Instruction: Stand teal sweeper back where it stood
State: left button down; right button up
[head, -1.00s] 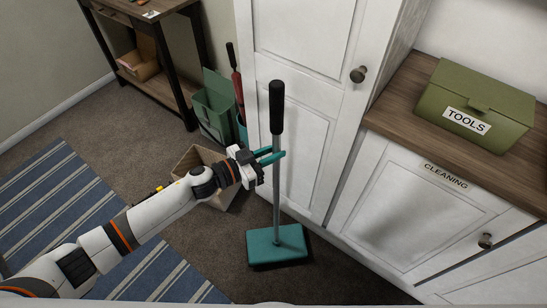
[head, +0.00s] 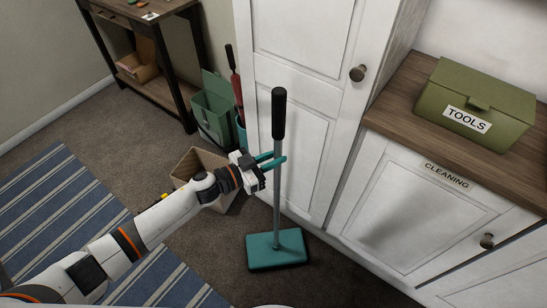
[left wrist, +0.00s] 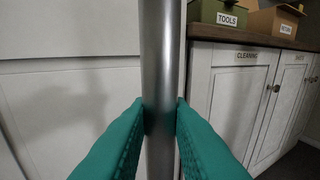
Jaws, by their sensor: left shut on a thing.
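The teal sweeper (head: 277,249) has a flat teal head, a grey metal pole and a black grip at the top. It is upright in front of the white cabinet, with its head at the brown carpet; I cannot tell whether the head touches the floor. My left gripper (head: 276,162) is shut on the pole about midway up. In the left wrist view the teal fingers (left wrist: 160,122) press the grey pole (left wrist: 160,60) from both sides. My right gripper is not in view.
A tall white cabinet door (head: 300,110) stands right behind the pole. A counter with a green TOOLS box (head: 475,105) is at right. An open cardboard box (head: 190,165), a green bin (head: 212,112) and a striped rug (head: 60,220) lie to the left.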

pick_arm(q)
jog(key=c, duration=1.6)
grip_release()
jog(key=shift+s+a+f, duration=0.1)
jog(key=shift+s+f, duration=0.05)
jog(key=shift+f, duration=0.25)
jog(key=shift+s+a+f, duration=0.1)
jog(key=shift+f, duration=0.3)
jog(key=shift+c, duration=0.2)
jog(key=shift+o, duration=1.4)
jog(key=shift+w, duration=0.15)
jog(key=shift+o, duration=0.2)
jog(key=shift+w+r, duration=0.1)
jog(key=shift+r, duration=0.1)
jog(key=r+v, duration=0.1)
jog(key=v, duration=1.1)
jog(key=shift+r, duration=0.35)
